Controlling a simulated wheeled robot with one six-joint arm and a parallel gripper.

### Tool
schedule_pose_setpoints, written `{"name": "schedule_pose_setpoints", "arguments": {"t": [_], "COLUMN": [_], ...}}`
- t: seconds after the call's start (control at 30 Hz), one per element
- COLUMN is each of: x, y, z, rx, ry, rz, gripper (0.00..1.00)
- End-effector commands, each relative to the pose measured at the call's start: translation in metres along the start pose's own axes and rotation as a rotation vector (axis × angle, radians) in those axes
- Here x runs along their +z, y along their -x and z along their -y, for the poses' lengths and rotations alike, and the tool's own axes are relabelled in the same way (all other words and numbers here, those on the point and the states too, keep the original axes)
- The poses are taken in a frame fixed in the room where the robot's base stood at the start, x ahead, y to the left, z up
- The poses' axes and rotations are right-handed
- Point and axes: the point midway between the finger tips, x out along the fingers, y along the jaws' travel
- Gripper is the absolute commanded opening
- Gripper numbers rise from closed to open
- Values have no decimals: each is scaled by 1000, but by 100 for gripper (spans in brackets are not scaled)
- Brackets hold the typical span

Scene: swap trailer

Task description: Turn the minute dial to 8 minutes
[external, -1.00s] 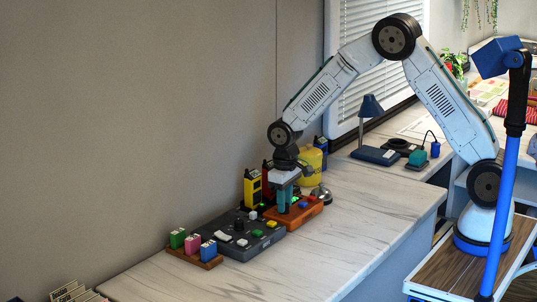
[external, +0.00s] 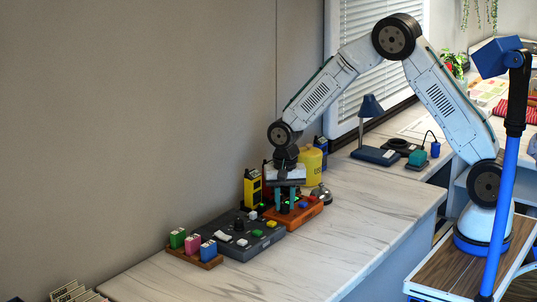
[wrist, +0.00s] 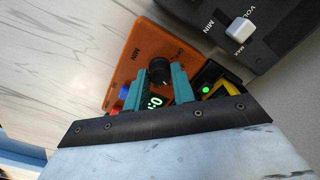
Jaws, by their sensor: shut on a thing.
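The box (external: 313,211) sits on the white marble-look counter in the external view. My gripper (wrist: 158,78) points down over the box, with its two teal fingers on either side of the knob, shut on it. It also shows in the external view (external: 285,208). A green-lit display (wrist: 155,101) is partly hidden by my gripper; only the start of its reading shows. The dial's setting cannot be read.
A dark grey panel (external: 232,240) with a slider and buttons adjoins the box. Yellow chargers (external: 252,187), a yellow canister (external: 311,166) and a silver bell (external: 322,194) stand near. Coloured blocks in a wooden tray (external: 190,258) lie left. The counter front is clear.

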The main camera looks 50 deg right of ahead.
Motion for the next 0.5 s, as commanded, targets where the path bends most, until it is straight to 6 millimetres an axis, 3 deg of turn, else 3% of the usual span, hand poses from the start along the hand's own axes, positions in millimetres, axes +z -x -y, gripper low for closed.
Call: {"name": "schedule_pose_setpoints", "arguments": {"t": [0.5], "x": [0], "y": [0], "z": [0], "rx": [0], "ry": [-217], "rz": [0], "gripper": [2]}}
